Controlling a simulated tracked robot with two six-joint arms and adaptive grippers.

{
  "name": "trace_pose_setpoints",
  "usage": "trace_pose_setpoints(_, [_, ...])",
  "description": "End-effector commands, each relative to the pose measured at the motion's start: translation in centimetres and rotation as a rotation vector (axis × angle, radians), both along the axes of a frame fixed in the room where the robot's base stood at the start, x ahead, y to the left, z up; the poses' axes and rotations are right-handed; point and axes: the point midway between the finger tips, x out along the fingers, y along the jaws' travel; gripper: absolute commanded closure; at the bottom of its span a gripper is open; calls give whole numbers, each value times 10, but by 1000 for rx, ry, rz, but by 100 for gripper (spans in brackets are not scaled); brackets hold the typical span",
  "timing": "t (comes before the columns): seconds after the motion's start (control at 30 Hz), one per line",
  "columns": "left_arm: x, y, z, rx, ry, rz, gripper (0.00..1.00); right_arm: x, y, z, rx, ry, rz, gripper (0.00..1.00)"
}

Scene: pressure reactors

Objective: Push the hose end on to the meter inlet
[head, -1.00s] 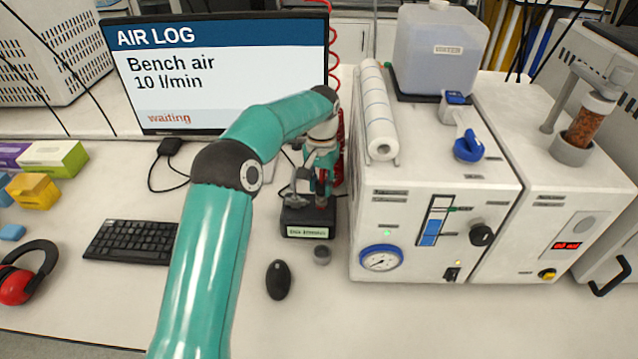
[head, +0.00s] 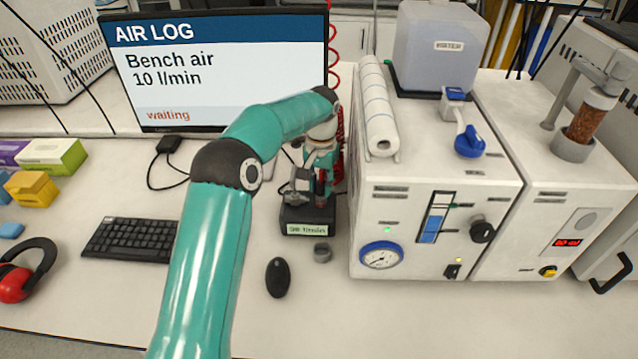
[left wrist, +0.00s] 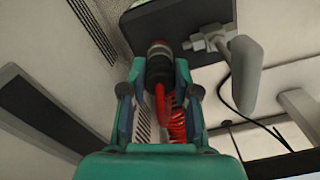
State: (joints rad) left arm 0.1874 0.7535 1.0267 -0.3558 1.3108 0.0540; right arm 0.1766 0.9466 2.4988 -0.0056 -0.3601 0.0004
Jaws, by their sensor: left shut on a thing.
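The meter (head: 306,215) is a small black block with a pale label on its front, standing on the bench in the head view. In the left wrist view a dark block (left wrist: 170,18), seemingly the meter, is at the top, with a grey fitting (left wrist: 215,38) beside it. My left gripper (head: 318,190) is just above and behind the meter, shut on the hose end (left wrist: 159,65). The hose end is black with a metal and red collar, and its tip meets the dark block's edge. The inlet is hidden, so I cannot tell whether it is seated. My right gripper is out of view.
The red coiled hose (left wrist: 177,122) trails behind my gripper. The white reactor cabinet (head: 430,225) stands close on the right. A monitor (head: 215,75) reading "waiting" is behind, a keyboard (head: 130,240) left, and a black mouse (head: 278,278) and small grey cap (head: 322,253) in front.

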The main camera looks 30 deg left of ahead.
Motion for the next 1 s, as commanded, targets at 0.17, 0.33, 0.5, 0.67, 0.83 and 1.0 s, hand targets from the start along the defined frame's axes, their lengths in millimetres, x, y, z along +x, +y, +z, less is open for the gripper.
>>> trace_pose_setpoints(0.17, [0, 0, -2, 0, 0, 0, 100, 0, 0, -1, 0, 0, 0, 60])
trace_pose_setpoints(0.33, [0, 0, -3, 0, 2, 0, 100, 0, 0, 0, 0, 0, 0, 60])
trace_pose_setpoints(0.5, [-1, 0, -5, 0, 3, 0, 100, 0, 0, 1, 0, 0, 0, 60])
trace_pose_setpoints(0.67, [-1, 0, -7, -1, 5, 0, 100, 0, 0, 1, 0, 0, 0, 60])
trace_pose_setpoints(0.83, [-1, 0, -8, -1, 8, -1, 68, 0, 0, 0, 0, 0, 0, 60])
trace_pose_setpoints(1.0, [-1, 0, -7, -1, 5, 0, 41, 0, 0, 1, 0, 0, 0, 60])
